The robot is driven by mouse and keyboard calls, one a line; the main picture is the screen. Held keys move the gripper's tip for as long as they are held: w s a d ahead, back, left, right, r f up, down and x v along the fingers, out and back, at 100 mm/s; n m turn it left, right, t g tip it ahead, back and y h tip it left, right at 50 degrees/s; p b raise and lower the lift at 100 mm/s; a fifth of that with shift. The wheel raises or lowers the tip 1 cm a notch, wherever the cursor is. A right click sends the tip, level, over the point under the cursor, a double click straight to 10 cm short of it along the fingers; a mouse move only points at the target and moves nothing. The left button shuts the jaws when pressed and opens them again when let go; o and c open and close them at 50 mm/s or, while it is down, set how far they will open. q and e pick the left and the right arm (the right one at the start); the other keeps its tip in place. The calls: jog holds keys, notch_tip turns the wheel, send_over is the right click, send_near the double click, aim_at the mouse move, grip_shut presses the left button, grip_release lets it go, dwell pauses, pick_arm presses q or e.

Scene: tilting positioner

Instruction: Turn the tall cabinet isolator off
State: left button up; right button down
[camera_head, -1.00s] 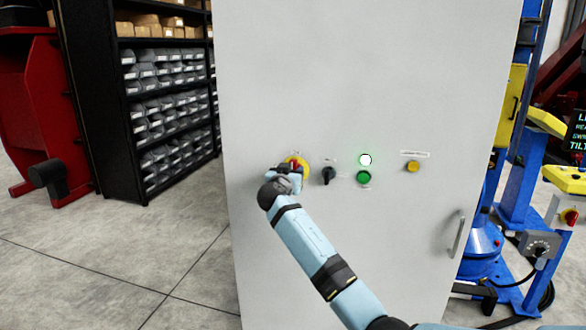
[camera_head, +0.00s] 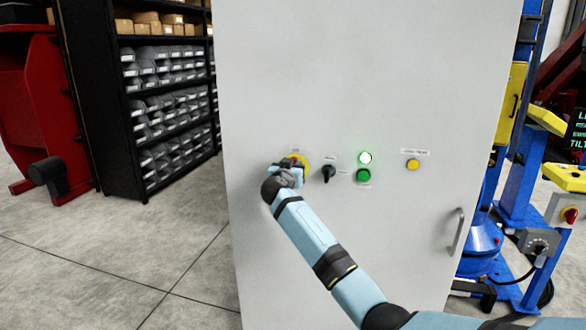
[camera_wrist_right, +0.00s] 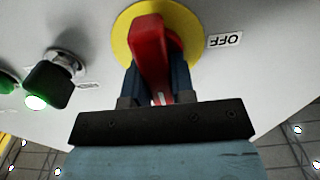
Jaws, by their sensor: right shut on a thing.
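The tall cabinet (camera_head: 370,80) is light grey and fills the middle of the head view. Its isolator is a red handle (camera_wrist_right: 150,45) on a yellow round plate (camera_wrist_right: 188,25), at the left of the control row. The plate also shows in the head view (camera_head: 303,160), mostly behind my gripper. My right gripper (camera_head: 294,168) is at the isolator. In the wrist view its fingers (camera_wrist_right: 155,82) are shut on the red handle, one on each side. An OFF label (camera_wrist_right: 225,40) appears upside down beside the plate. My left gripper is out of view.
Right of the isolator are a black selector (camera_head: 328,174), a lit white-green lamp (camera_head: 365,158), a green button (camera_head: 363,175) and a yellow button (camera_head: 413,165). A door handle (camera_head: 457,232) is lower right. Shelving (camera_head: 105,110) stands left; blue-yellow machinery (camera_head: 515,190) stands right.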

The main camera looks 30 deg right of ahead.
jog(key=shift+n, duration=0.4)
jog(key=n, duration=0.2)
jog(key=shift+w+a+n, duration=0.15)
jog(key=shift+n, duration=0.25)
jog(key=n, duration=0.4)
jog(key=shift+w+a+f+n+p, duration=0.1)
jog(key=shift+w+n+p, duration=0.05)
jog(key=shift+n+p, duration=0.2)
jog(key=n+p, duration=0.1)
jog(key=n, duration=0.2)
jog(key=shift+a+n+p, duration=0.1)
jog(key=shift+n+p, duration=0.15)
jog(key=shift+p, duration=0.05)
jog(key=n, duration=0.1)
jog(key=n+p, duration=0.1)
jog(key=shift+w+f+n, duration=0.1)
jog(key=shift+f+n, duration=0.1)
jog(key=shift+n, duration=0.1)
jog(key=shift+f+n+p, duration=0.15)
jog(key=shift+n+p, duration=0.4)
jog(key=shift+n, duration=0.35)
jog(key=shift+f+n+p, duration=0.15)
jog(key=shift+n+p, duration=0.4)
jog(key=shift+n, duration=0.35)
